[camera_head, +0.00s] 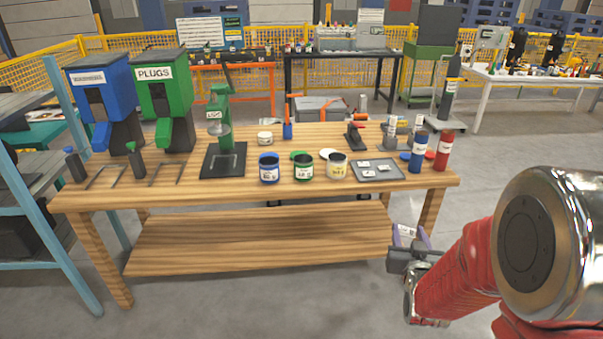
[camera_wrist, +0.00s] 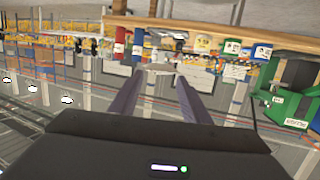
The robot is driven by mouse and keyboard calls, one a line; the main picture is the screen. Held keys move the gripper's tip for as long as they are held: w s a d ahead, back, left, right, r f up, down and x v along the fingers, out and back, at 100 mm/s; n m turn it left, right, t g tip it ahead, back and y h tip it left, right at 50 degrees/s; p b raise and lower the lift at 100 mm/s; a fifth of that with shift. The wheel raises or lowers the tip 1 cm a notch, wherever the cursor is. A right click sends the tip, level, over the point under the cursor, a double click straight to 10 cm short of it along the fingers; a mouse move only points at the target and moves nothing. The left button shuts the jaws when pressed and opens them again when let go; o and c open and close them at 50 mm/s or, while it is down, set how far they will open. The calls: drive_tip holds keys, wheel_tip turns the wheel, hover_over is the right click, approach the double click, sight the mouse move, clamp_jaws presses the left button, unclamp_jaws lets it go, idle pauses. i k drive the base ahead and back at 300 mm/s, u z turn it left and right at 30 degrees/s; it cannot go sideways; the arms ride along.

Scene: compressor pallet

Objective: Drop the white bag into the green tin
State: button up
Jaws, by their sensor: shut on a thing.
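The green tin (camera_head: 303,172) stands open on the wooden workbench, between a blue tin and a cream tin. It also shows, upside down, in the wrist view (camera_wrist: 232,47). My gripper (camera_head: 407,236) is in front of the bench's right front corner, lower than the bench top and apart from the tin. In the wrist view, its two long fingers (camera_wrist: 160,75) are closed on a small pale thing at their tips, the white bag (camera_wrist: 159,67). The bag is small and partly hidden by the fingers, so its outline is unclear.
The blue tin (camera_head: 269,169) and cream tin (camera_head: 336,167) flank the green one closely. A grey tray (camera_head: 362,177) with small packets lies to their right, near blue and red bottles (camera_head: 443,152). A green press (camera_head: 222,140) stands to the left. The floor before the bench is clear.

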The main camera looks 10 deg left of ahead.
sight(303, 176)
drive_tip(key=u, duration=1.1)
drive_tip(key=i, duration=2.15)
